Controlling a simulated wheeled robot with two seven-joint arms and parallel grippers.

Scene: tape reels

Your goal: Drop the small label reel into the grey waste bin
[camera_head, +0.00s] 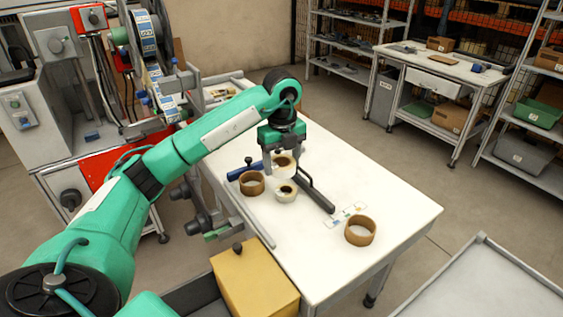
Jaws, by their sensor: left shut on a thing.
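Whether the reel is clear of the table is hard to tell. A second cream reel (286,192) lies just in front of it. A grey container (383,98) stands on the floor by the rear bench; I cannot tell whether it is the waste bin. My right gripper is not in view.
Brown tape reels lie on the table (320,275), one (251,184) left of the gripper and one (360,231) front right. A dark bar with a handle (316,194) lies close by. A yellow box (254,282) is at the near edge. A labelling machine (85,130) stands left.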

